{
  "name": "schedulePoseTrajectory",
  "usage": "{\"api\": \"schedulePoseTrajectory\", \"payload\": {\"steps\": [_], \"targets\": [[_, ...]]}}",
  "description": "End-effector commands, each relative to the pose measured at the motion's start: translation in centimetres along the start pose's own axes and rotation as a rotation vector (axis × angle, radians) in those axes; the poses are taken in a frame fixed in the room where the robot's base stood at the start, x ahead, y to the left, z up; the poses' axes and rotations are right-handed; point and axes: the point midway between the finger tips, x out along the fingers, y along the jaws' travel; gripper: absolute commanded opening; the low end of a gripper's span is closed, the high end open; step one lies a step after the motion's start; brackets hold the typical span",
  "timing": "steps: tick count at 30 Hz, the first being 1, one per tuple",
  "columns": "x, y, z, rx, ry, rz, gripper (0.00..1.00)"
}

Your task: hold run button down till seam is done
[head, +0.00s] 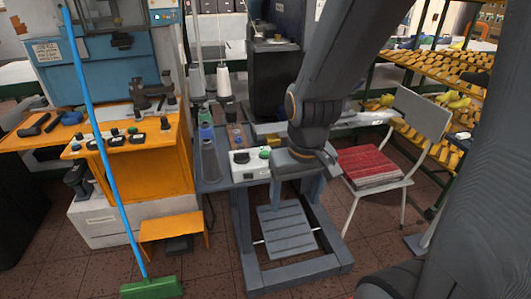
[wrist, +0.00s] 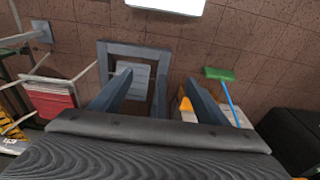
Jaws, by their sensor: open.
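A white control box (head: 248,165) with a green button (head: 264,153) and a dark knob sits at the front of the grey sewing machine table (head: 213,181) in the head view. I cannot read any label on it. My gripper (head: 290,192) hangs just right of the box, in front of the table edge, pointing down. In the wrist view my gripper (wrist: 157,82) has its two grey fingers wide apart with nothing between them. The dark machine (head: 277,75) stands behind, partly covered by my arm.
A grey treadle (head: 286,231) lies below the table. A white chair with a red seat (head: 370,167) stands right. A blue-handled green broom (head: 152,288) leans at left before an orange bench (head: 150,160). Thread cones (head: 197,83) stand on the table. Shoe-last racks (head: 450,68) are behind.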

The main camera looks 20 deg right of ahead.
Motion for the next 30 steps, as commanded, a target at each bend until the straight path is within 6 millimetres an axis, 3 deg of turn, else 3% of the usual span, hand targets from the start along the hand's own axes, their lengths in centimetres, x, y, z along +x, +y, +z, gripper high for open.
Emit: {"api": "schedulePoseTrajectory", "payload": {"steps": [5, 17, 30], "targets": [[0.0, 0.0, 0.0, 0.0, 0.0, 0.0, 0.69], [0.0, 0.0, 0.0, 0.0, 0.0, 0.0, 0.01], [0.0, 0.0, 0.0, 0.0, 0.0, 0.0, 0.0]]}}
